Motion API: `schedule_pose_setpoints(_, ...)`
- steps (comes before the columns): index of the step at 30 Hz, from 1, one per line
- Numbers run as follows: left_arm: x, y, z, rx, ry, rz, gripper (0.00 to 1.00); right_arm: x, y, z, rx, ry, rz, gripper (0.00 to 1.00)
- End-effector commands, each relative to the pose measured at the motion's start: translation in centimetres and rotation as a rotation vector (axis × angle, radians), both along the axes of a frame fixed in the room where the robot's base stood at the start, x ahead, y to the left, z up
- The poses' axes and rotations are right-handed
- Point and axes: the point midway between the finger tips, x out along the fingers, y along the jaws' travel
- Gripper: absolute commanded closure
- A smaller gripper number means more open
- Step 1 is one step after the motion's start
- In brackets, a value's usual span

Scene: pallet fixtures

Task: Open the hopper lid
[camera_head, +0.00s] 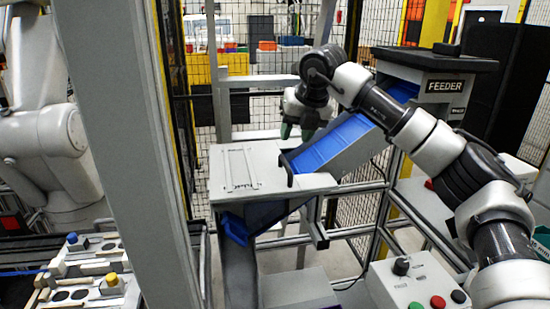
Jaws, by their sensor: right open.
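The hopper is the grey box labelled FEEDER (445,87) at the upper right. Its black lid (425,61) lies flat on top and looks shut, with a small dark handle (447,49) at its back edge. A blue chute (340,143) slopes down to the left from the box. My right arm comes in from the right, passing in front of the feeder and chute. My left gripper is not in view.
A grey post (125,120) rises at the left. A control box (415,283) with coloured buttons is at the lower right. Black mesh fencing stands behind.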

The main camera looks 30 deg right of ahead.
Motion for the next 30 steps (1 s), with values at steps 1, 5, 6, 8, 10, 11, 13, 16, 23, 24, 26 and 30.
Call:
schedule_pose_setpoints(1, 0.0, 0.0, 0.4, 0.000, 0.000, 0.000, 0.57, 0.3, 0.0, -0.6, 0.000, 0.003, -0.001, 0.60)
schedule_pose_setpoints(5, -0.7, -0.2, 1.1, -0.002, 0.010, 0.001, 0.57, 1.3, 0.2, -2.8, 0.001, 0.005, 0.001, 0.60)
schedule_pose_setpoints(6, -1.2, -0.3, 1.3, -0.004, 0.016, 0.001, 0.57, 1.6, 0.3, -3.5, 0.001, 0.005, 0.002, 0.60)
schedule_pose_setpoints(8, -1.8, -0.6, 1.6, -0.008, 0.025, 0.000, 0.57, 2.0, 0.4, -4.6, 0.002, 0.004, 0.002, 0.60)
schedule_pose_setpoints(10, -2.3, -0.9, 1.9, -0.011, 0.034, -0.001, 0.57, 2.6, 0.6, -5.7, 0.003, 0.004, 0.004, 0.60)
schedule_pose_setpoints(11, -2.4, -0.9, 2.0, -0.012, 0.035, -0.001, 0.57, 2.8, 0.6, -6.2, 0.003, 0.004, 0.004, 0.60)
schedule_pose_setpoints(13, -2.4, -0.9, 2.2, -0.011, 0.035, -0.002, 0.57, 3.2, 0.7, -7.1, 0.003, 0.002, 0.005, 0.60)
schedule_pose_setpoints(16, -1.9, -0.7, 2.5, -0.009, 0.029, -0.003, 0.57, 3.6, 0.7, -8.1, 0.003, 0.001, 0.004, 0.60)
schedule_pose_setpoints(23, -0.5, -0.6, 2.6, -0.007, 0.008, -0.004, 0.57, 4.0, 0.8, -8.9, 0.003, -0.001, 0.005, 0.60)
schedule_pose_setpoints(24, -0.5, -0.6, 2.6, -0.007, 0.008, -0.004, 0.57, 3.9, 0.8, -8.9, 0.003, -0.001, 0.005, 0.60)
schedule_pose_setpoints(26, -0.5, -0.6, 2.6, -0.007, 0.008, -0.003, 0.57, 3.9, 0.8, -8.9, 0.004, -0.001, 0.005, 0.60)
schedule_pose_setpoints(30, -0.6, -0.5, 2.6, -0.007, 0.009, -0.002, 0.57, 3.9, 0.8, -8.9, 0.004, -0.001, 0.005, 0.71)
